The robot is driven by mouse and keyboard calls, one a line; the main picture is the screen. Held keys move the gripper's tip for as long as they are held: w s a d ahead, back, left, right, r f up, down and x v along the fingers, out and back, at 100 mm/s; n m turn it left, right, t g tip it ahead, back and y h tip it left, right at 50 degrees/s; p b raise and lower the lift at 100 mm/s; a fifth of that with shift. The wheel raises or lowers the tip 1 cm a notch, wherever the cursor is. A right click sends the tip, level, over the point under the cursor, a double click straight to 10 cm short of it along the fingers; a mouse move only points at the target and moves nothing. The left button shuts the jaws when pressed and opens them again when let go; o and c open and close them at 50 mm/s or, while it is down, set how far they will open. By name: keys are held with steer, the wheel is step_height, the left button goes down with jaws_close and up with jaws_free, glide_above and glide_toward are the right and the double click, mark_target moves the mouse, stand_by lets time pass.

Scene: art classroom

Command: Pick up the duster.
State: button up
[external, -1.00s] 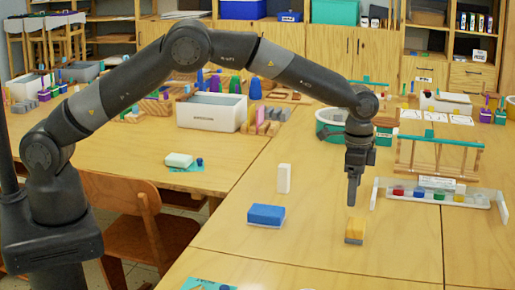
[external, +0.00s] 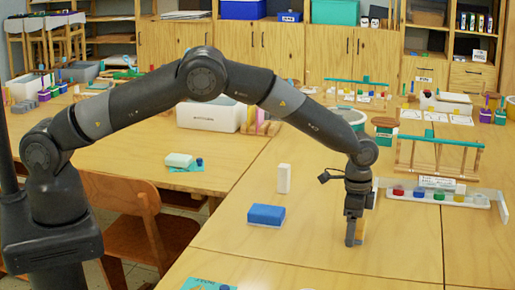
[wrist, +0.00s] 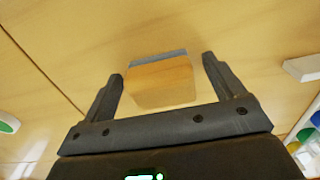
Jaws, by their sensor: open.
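The duster is a yellow-wood block with a grey base layer. In the external view the duster (external: 361,232) is mostly hidden behind my gripper (external: 354,243), which points down at the table. In the wrist view the duster (wrist: 162,82) lies between the two fingers of my gripper (wrist: 163,67), its grey layer at the upper edge. The fingers are open, one on each side, with a visible gap to the block on both sides. The duster rests on the table.
A blue block with a white base (external: 266,215) lies left of my gripper, and a white block (external: 284,178) stands upright behind it. A white tray with coloured jars (external: 480,199) and a wooden rack (external: 438,158) stand to the right. The table in front is mostly clear.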

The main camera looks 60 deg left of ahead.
steer(key=c, duration=1.1)
steer(key=shift+o, duration=0.2)
steer(key=shift+r, duration=0.1)
